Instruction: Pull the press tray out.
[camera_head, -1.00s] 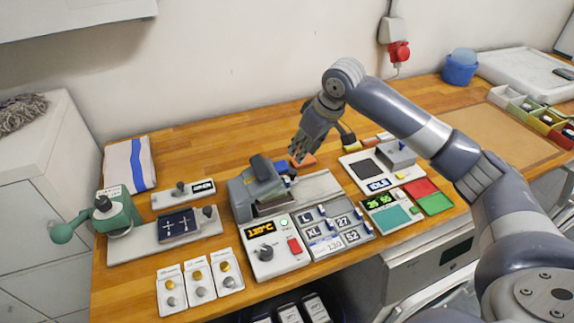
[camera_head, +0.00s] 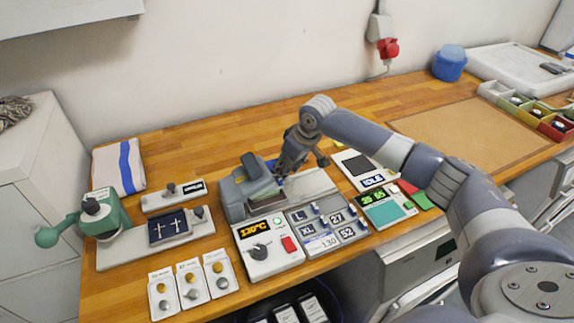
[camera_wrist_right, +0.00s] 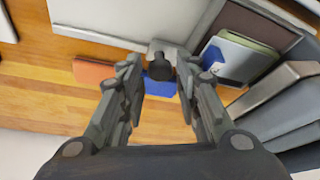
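The grey press (camera_head: 250,190) stands mid-bench, with its front panel reading 130°C. A light grey plate (camera_head: 318,183) runs out from its right side; I cannot tell which part of it is the tray. My right gripper (camera_head: 281,175) is low over the press's right side and hides part of it. In the right wrist view the right gripper (camera_wrist_right: 158,75) is open, with a dark round knob (camera_wrist_right: 160,66) on a light grey mount between its fingertips. I cannot tell whether the fingers touch the knob. My left gripper is not in view.
A green hand press (camera_head: 100,213) stands at left and a folded striped towel (camera_head: 118,167) behind it. Size tiles (camera_head: 328,228) and a scale marked IDLE (camera_head: 357,168) are close by. An orange piece (camera_wrist_right: 93,72) and a blue piece (camera_wrist_right: 158,86) lie near the gripper.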

